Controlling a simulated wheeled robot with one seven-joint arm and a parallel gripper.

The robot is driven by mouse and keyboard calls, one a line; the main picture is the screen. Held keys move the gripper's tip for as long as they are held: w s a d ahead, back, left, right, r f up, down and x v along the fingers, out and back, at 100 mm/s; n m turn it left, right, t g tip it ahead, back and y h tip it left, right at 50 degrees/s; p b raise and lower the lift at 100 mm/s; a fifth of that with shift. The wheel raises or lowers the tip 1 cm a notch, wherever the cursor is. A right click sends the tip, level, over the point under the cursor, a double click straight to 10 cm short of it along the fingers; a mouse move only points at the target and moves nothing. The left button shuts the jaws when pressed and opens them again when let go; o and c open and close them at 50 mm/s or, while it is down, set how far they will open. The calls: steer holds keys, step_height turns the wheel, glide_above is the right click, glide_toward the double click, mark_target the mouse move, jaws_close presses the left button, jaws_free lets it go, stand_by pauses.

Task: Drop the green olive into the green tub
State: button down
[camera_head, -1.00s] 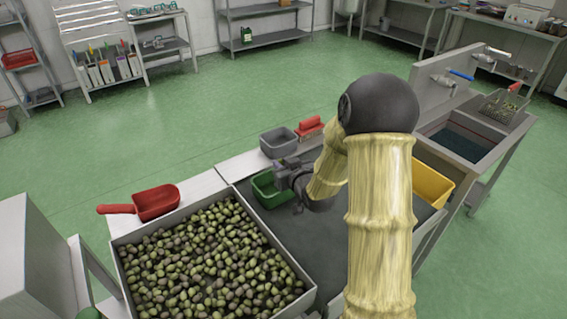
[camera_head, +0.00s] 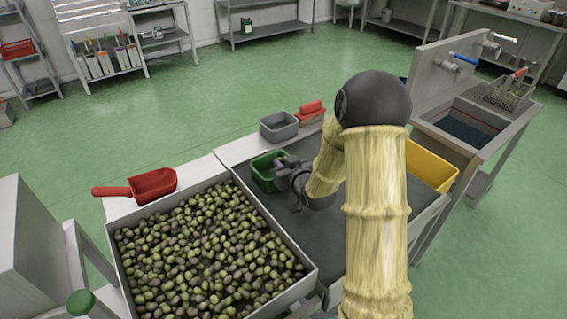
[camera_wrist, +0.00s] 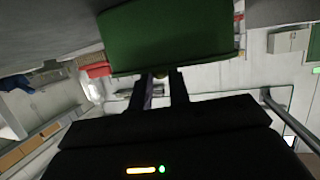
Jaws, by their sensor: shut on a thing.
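The green tub (camera_head: 260,178) stands at the far-left corner of the dark table top, beside the olive tray. It also shows large at the top of the wrist view (camera_wrist: 170,38). My gripper (camera_head: 286,172) is at the tub's right side in the head view; whether it is over the rim I cannot tell. In the wrist view my gripper's fingers (camera_wrist: 160,76) are shut on a small olive (camera_wrist: 160,73), seen against the tub's lower edge. The olive is mostly hidden and its colour is dim. The tub's inside is partly hidden.
A tray of many mixed olives (camera_head: 302,283) lies at the front left. A red scoop (camera_head: 152,185) is left of the tub. A yellow tub (camera_head: 431,166) and sink (camera_head: 464,133) are to the right.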

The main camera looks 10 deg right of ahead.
steer(key=c, duration=1.2)
jaws_free()
steer(key=shift+c, duration=0.2)
steer(key=shift+s, duration=0.1)
steer(key=b+v, duration=0.4)
steer(key=v, duration=0.4)
steer(key=shift+s, duration=0.35)
steer(key=b, duration=0.2)
steer(key=shift+s+d+r+b, duration=0.1)
steer(key=shift+s+r+b, duration=0.15)
steer(key=shift+b, duration=0.05)
